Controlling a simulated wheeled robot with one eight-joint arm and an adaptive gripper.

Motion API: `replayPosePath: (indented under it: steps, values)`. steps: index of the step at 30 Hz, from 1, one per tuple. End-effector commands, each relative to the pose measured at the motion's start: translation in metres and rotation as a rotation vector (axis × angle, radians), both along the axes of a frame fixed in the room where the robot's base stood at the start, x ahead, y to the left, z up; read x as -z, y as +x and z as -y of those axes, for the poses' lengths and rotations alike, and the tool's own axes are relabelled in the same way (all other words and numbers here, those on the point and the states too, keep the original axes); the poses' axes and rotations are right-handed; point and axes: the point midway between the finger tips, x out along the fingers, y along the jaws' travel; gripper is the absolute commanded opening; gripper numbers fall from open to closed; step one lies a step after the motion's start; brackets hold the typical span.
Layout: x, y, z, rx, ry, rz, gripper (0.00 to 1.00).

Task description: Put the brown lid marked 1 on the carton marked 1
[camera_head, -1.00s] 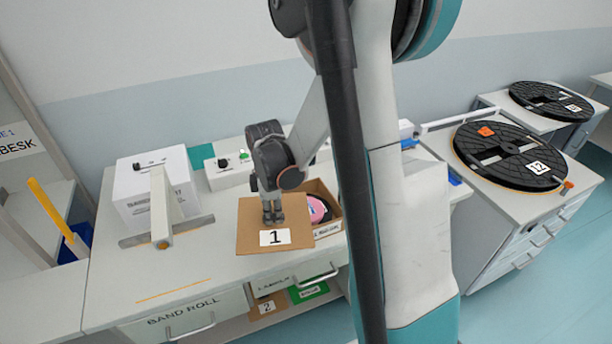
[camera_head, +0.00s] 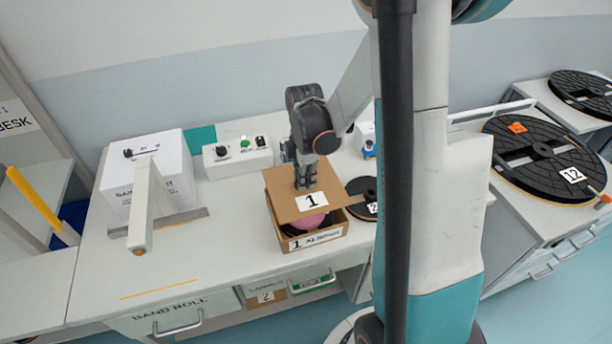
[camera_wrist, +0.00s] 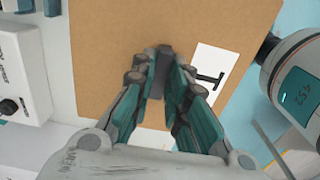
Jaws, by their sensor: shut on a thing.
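The brown lid (camera_head: 286,202) carries a white label with a 1. My gripper (camera_head: 306,186) is shut on the lid from above; in the wrist view the fingertips (camera_wrist: 164,60) close on a dark knob or grip in the lid's middle. The lid also fills much of the wrist view (camera_wrist: 110,50). The carton marked 1 (camera_head: 318,240) stands on the desk right under the lid. The lid sits tilted over the carton, and a pink roll (camera_head: 308,222) shows in the gap at the front. Whether the lid touches the carton's back rim is hidden.
A black reel marked 2 (camera_head: 362,188) lies right of the carton. A white control box (camera_head: 237,156) stands behind it. A white band roll machine (camera_head: 146,188) with an arm stands at left. The front left of the desk (camera_head: 200,258) is clear. A large reel marked 12 (camera_head: 545,150) lies farther right.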

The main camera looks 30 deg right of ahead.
Motion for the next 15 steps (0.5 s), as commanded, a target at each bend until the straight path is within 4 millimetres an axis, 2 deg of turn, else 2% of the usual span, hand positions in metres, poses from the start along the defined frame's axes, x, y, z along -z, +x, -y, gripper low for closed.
replayPosePath:
  steps: [7, 15]
  values:
    - [0.004, 0.0, 0.0, 0.0, 0.0, 0.0, 0.0]
    - [0.026, 0.0, 0.0, 0.001, 0.0, 0.0, 0.0]
